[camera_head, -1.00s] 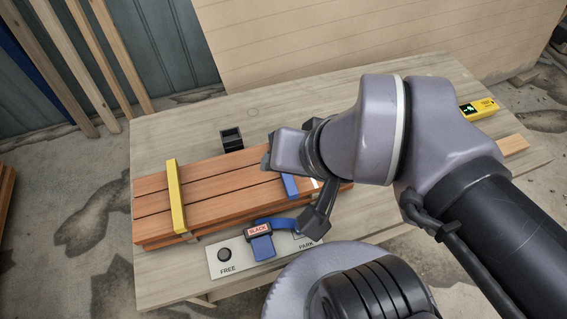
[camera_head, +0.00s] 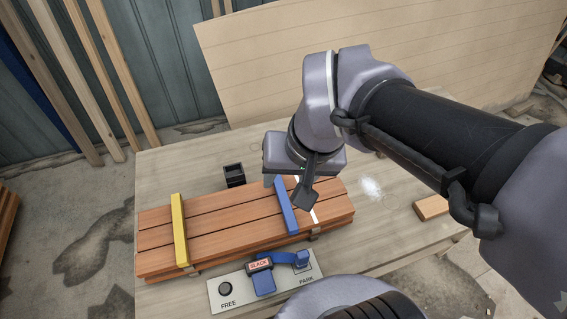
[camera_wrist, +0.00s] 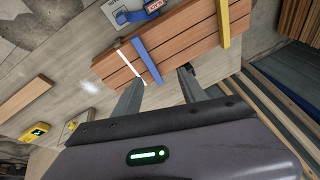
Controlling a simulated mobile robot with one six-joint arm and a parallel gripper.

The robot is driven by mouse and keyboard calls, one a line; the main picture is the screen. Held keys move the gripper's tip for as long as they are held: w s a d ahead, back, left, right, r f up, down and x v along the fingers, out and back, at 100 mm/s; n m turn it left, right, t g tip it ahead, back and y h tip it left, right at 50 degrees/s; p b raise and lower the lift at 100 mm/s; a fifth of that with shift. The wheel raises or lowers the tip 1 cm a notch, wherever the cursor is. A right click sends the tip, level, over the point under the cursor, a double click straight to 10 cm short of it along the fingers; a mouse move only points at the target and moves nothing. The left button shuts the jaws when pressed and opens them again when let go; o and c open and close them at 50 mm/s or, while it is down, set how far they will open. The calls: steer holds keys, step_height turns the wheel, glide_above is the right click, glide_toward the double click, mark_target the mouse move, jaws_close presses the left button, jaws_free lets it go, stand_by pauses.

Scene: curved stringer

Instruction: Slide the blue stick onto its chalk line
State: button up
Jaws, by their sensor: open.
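The blue stick (camera_head: 289,212) lies across the stack of reddish boards (camera_head: 232,225), near its right end. The white chalk line (camera_head: 315,213) is a short way to its right, with a strip of bare wood between them. My gripper (camera_head: 288,188) is open and empty above the far part of the blue stick and hides some of the chalk line. In the wrist view, my open fingers (camera_wrist: 161,77) point toward the near end of the blue stick (camera_wrist: 147,60). The chalk line (camera_wrist: 130,67) shows left of the stick there. I cannot tell whether a finger touches the stick.
A yellow stick (camera_head: 180,230) crosses the boards at left. A black box (camera_head: 234,175) stands behind the boards. A wood block (camera_head: 431,208) lies at right.

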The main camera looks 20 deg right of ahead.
mark_target(285, 203)
steer(key=w+d+f+n+g+h+p, duration=0.1)
steer(key=w+d+f+n+g+p, duration=0.2)
steer(key=w, duration=0.5)
steer(key=shift+g, duration=0.3)
steer(key=f+b, duration=0.2)
steer(key=f, duration=0.4)
steer(key=f+b, duration=0.2)
steer(key=f, duration=0.4)
steer(key=f+b, duration=0.2)
steer(key=f, duration=0.4)
steer(key=shift+a+f+b, duration=0.3)
steer(key=shift+a+b, duration=0.05)
steer(key=shift+b, duration=0.05)
jaws_close()
steer(key=shift+d+p, duration=0.45)
steer(key=shift+d, duration=2.7)
jaws_free()
steer(key=shift+r, duration=0.1)
